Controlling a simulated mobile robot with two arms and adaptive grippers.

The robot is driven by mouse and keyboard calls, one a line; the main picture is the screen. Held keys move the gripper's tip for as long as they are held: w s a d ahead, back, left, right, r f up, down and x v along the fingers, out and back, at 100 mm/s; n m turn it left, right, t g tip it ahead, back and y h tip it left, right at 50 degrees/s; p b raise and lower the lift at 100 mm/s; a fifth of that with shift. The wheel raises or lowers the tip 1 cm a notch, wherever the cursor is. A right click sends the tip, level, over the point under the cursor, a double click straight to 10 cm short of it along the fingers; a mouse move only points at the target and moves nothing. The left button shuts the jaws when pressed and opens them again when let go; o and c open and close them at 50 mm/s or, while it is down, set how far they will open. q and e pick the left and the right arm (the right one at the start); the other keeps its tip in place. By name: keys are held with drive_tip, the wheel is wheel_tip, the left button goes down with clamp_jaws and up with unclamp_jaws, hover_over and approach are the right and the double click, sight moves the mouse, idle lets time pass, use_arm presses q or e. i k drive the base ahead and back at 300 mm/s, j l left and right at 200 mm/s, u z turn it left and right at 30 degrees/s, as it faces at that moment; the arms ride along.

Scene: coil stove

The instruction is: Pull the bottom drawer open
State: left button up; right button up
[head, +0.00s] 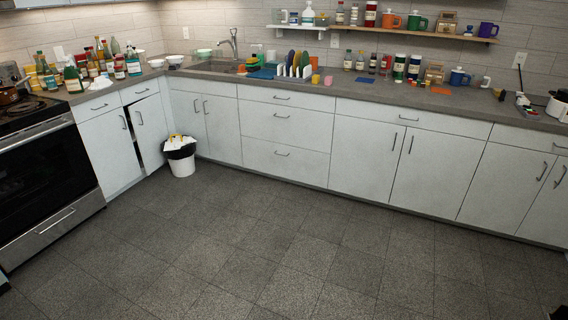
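The coil stove (45,150) stands at the left edge, with a dark oven door. Below that door is its bottom drawer (62,230), a silver panel with a bar handle (57,221); it looks shut. Neither gripper can be made out; only small dark bits show at the lower left and lower right edges. Nothing touches either drawer.
A white bin (181,165) with a black liner stands by the corner cabinets. One corner cabinet door (148,131) is slightly ajar. The counter (315,87) holds many bottles, mugs and dishes. The tiled floor (260,240) in front is clear.

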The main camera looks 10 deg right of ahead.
sight(311, 167)
drive_tip(key=i+u, duration=0.1)
drive_tip(key=i, duration=3.55)
